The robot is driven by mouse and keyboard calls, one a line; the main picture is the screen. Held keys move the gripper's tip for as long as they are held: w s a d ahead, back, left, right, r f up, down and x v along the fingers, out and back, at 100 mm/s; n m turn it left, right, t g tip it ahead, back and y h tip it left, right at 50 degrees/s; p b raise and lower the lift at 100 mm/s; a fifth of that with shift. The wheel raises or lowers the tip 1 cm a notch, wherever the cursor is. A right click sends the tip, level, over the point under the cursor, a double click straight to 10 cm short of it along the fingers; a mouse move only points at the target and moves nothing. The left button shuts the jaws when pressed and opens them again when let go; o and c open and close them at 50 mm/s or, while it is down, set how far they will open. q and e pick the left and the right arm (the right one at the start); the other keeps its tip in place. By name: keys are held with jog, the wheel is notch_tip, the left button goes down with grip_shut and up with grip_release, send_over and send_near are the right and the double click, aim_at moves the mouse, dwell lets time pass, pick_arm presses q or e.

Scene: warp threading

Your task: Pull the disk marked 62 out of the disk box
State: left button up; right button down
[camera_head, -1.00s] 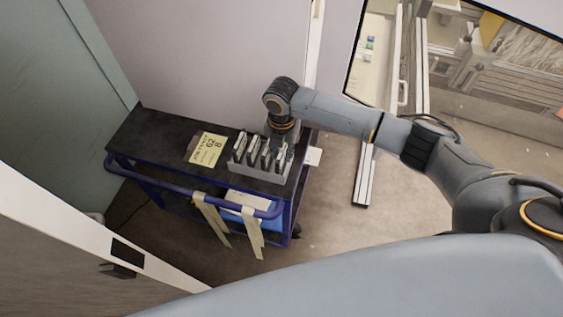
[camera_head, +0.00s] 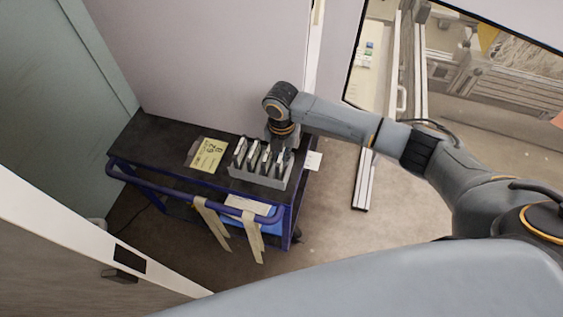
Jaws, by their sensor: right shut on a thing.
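The disk box (camera_head: 262,179) is a grey rack on the right part of a dark cart top. Several dark disks with pale faces (camera_head: 253,152) stand upright in its slots; their numbers are too small to read. My right gripper (camera_head: 282,146) points down at the back right of the box, by the rightmost disks. Its fingers are mostly hidden behind the disks and the wrist. It is shut on a disk, but I cannot tell which mark that disk bears. My left gripper is not in view.
The cart (camera_head: 150,150) has a blue push rail (camera_head: 180,188) along its front, with tan straps hanging from it. A yellow card reading 62 and 8 (camera_head: 209,155) lies left of the box. A wall stands close behind; a door frame is at lower left.

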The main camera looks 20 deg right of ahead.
jog(key=shift+r+p, duration=3.1)
jog(key=shift+r, duration=0.35)
